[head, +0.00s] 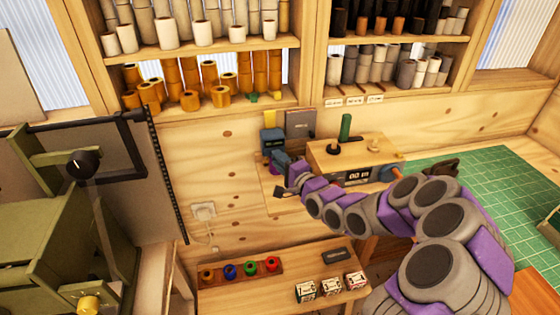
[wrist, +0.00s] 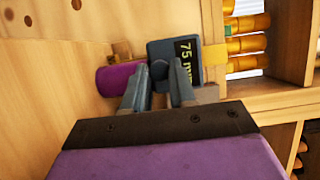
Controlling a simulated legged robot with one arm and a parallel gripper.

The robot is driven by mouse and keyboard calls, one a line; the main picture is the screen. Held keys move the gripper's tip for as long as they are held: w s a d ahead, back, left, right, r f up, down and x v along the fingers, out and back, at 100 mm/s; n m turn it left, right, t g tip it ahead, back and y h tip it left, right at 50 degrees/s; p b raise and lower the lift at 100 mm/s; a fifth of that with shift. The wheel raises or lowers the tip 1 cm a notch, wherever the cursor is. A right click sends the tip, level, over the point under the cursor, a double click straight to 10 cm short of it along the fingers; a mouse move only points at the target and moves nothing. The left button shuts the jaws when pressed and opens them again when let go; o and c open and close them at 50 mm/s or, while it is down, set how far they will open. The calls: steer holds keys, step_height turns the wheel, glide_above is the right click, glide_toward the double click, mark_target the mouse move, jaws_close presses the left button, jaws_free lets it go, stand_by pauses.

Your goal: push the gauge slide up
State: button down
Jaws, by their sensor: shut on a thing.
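The gauge slide (wrist: 168,51) is a blue-grey block with a dark display reading "75 m…", the rest of its text cut off or hidden. It also shows in the head view (head: 271,137) against the wooden wall, with a yellow piece (head: 270,117) above it. My gripper (wrist: 159,88) has its two fingers closed around a small round knob (wrist: 158,70) on the slide's face. In the head view my gripper (head: 280,164) is just below the slide. A purple cylinder (wrist: 115,79) lies beside the slide in the wrist view.
A wooden box (head: 350,152) with a display and knobs stands right of the gauge. A green cutting mat (head: 500,180) lies at the right. Shelves of rolls (head: 205,95) are above. A low bench (head: 290,295) holds coloured rolls and small boxes.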

mark_target(271, 139)
step_height(271, 139, up, 5)
steer(key=p, duration=0.4)
steer(key=shift+r+p, duration=0.2)
steer(key=shift+p, duration=0.1)
steer(key=c, duration=0.9)
jaws_free()
